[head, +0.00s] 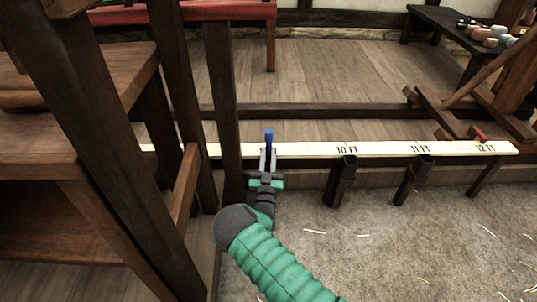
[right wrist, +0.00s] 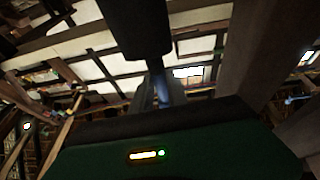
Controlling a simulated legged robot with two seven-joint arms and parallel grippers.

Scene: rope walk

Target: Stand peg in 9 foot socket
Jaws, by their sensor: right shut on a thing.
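A blue peg (head: 268,138) stands roughly upright in my right gripper (head: 268,160), which is shut on it. In the head view the gripper and peg are in front of the pale measuring board, left of the 10 FT mark. The peg also shows as a blurred blue piece in the right wrist view (right wrist: 164,88). A 9 foot mark and its socket cannot be made out; the gripper and a dark post cover that stretch. A dark block (right wrist: 135,28) fills the top of the wrist view; I cannot tell whether it is a socket. My left gripper is not in view.
The pale measuring board (head: 310,150) runs across, with dark sockets below 10 FT (head: 341,182) and 11 FT (head: 413,182). A dark post (head: 222,110) stands close left of my gripper. A wooden bench (head: 60,180) fills the left. The straw-strewn floor (head: 400,250) is open.

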